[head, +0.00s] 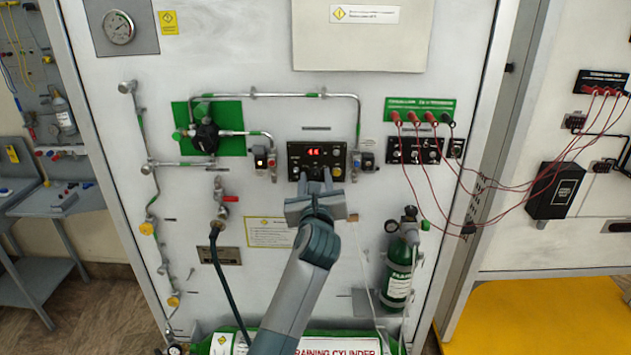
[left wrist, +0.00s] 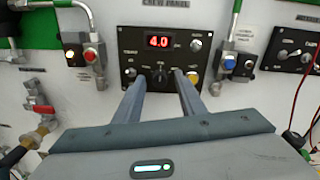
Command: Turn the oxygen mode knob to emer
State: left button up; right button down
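The black crew panel (left wrist: 128,42) has a red display (left wrist: 158,42) reading 4.0 in the left wrist view. Along its lower row are a small dark control (left wrist: 131,72) at left, a dark knob (left wrist: 159,75) in the middle and a yellow-marked control (left wrist: 193,78) at right. Their labels are too small to read. My left gripper (head: 315,176) is open in front of the panel's lower part. Its two fingers point at the panel, with the middle knob showing between their tips. I cannot tell whether they touch it. My right gripper is not in view.
Red leads (head: 425,165) hang at right. A green cylinder (head: 398,275) is mounted lower right.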

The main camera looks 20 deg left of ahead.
pick_arm(q)
grip_shut()
jog(key=shift+r+m+p, duration=0.15)
jog(key=shift+m+p, duration=0.95)
jog(key=shift+p, duration=0.15)
jog(key=m+p, duration=0.5)
jog(key=p, duration=0.1)
jog(key=shift+m+p, duration=0.55)
jog(key=shift+m, duration=0.35)
jog(key=shift+f+m+p, duration=0.25)
jog(key=shift+m+p, duration=0.1)
jog(key=shift+m, duration=0.75)
